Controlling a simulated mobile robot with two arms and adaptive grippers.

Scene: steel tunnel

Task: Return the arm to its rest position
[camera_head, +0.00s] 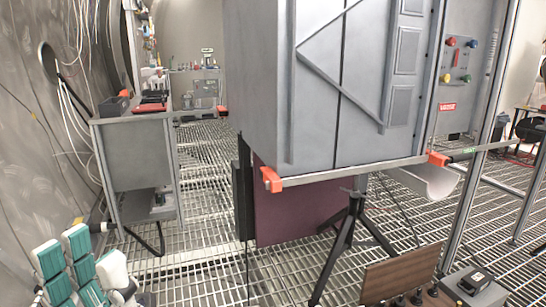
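My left gripper (88,246) is at the bottom left corner, with white fingers and teal pads pointing up. The fingers are spread apart and nothing shows between them, so it looks open and empty. It is in front of a grey workbench (140,160), apart from it in the picture. The rest of the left arm is outside the view. My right gripper and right arm are not in view.
A large grey cabinet (265,90) with orange corner pieces fills the middle. A black tripod (345,235) stands below it. A brown board (400,275) and a small dark device (475,282) are at the lower right. Open metal grating (205,240) lies right of the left gripper.

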